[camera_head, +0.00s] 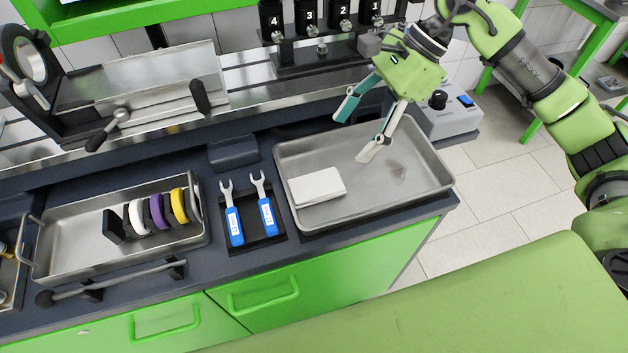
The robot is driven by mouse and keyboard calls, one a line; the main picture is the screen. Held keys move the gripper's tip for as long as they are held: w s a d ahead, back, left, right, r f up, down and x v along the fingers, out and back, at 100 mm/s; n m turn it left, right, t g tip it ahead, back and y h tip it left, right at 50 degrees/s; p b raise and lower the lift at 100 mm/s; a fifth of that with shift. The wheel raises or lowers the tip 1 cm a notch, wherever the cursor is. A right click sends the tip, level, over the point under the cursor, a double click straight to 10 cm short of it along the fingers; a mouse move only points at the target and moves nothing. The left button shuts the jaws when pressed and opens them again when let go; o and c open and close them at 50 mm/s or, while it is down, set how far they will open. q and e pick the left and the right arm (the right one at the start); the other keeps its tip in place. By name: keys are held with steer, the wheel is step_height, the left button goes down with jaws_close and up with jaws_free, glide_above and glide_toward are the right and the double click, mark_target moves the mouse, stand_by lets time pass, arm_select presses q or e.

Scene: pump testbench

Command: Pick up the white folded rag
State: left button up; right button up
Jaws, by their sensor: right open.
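The white folded rag (317,187) lies flat in the left part of a shallow metal tray (420,187) on the bench. My right gripper (356,138) comes in from the upper right and hangs over the tray. Its two fingers are spread apart with nothing between them. It is above and to the right of the rag, apart from it. My left gripper does not show.
Two blue-handled wrenches (235,226) lie left of the tray. A second metal tray (75,250) holds several coloured rings. Numbered black cylinders (309,17) stand behind. A grey control box (450,118) with a black knob sits right of my gripper.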

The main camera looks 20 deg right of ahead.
steer(key=p, duration=0.1)
glide_toward(318, 183)
steer(key=x, duration=0.3)
steer(key=shift+a+f, duration=0.1)
steer(key=p+x, duration=0.2)
steer(key=x, duration=0.3)
steer(key=shift+a+f, duration=0.1)
steer(key=shift+a, duration=0.05)
steer(key=shift+f+b, duration=0.3)
steer(key=shift+b, duration=0.15)
stand_by(0.3)
steer(key=c, duration=1.3)
steer(key=shift+r, duration=0.1)
